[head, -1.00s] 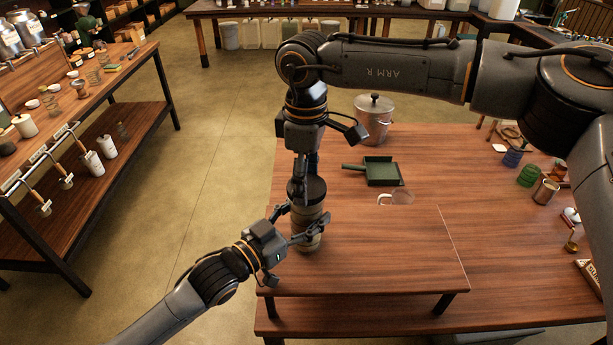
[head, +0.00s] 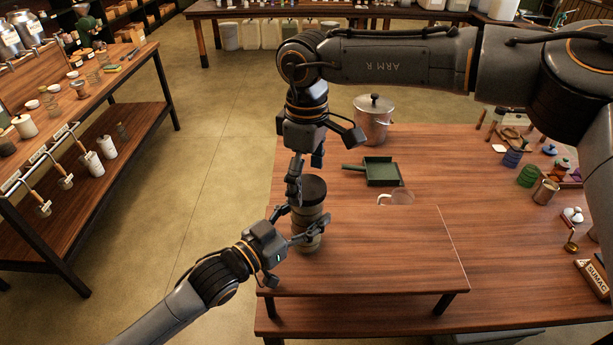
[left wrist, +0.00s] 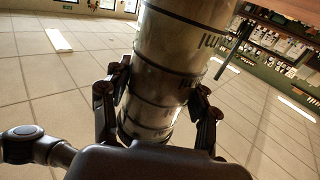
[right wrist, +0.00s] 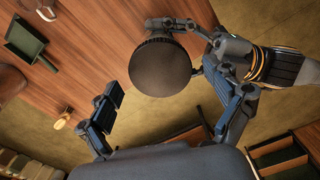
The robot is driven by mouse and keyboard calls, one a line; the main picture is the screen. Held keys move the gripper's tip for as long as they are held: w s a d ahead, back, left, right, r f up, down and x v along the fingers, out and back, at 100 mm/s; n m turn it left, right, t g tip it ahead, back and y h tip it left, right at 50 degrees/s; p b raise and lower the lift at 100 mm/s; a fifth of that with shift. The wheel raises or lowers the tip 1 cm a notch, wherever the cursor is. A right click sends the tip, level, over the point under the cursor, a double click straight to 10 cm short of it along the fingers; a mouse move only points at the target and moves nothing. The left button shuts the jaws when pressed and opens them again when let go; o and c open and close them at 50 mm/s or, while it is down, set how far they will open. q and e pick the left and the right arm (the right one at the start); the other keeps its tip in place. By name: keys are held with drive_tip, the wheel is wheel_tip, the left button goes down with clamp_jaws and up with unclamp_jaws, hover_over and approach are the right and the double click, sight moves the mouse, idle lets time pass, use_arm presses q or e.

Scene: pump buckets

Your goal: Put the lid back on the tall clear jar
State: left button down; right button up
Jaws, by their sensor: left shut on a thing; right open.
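My right gripper (right wrist: 175,108) is open and empty just above and beside the lid. Any small gap under the lid's rim cannot be seen.
A steel pot (head: 373,122) stands at the back. Several small items crowd the table's right side. The board's right part is clear.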

drive_tip(key=shift+r, duration=2.25)
drive_tip(key=shift+c, duration=0.4)
